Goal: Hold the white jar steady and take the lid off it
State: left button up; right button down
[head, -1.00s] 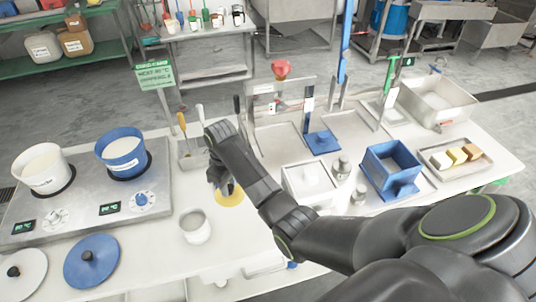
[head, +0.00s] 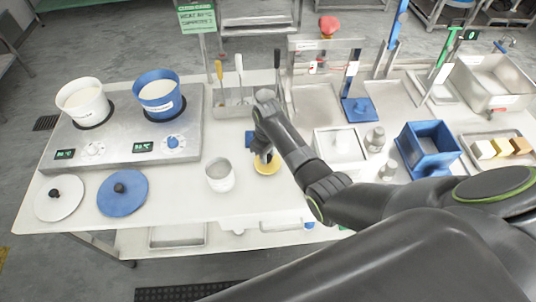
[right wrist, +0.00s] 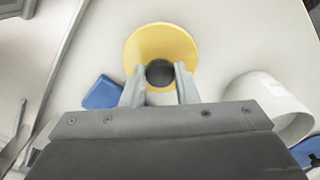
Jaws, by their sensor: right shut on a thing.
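The white jar (head: 219,176) stands upright on the white table, and its mouth is open with no lid on it. The jar also shows at the right of the right wrist view (right wrist: 268,108). A round yellow lid (head: 268,168) with a dark knob is to the right of the jar, apart from it. My right gripper (right wrist: 160,82) is shut on the knob of the yellow lid (right wrist: 147,44). In the head view my right gripper (head: 263,154) hides part of the lid. I cannot tell whether the lid touches the table. My left gripper is not in view.
A hot plate (head: 125,150) with a white pot (head: 84,101) and a blue pot (head: 159,97) stands at left. White (head: 59,198) and blue (head: 122,193) lids lie in front. A white box (head: 340,150) and blue box (head: 428,150) stand at right. A blue block (right wrist: 102,92) is near the lid.

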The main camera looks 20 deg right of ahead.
jog(key=shift+f, duration=0.55)
jog(key=shift+f, duration=0.15)
jog(key=c, duration=1.1)
grip_release()
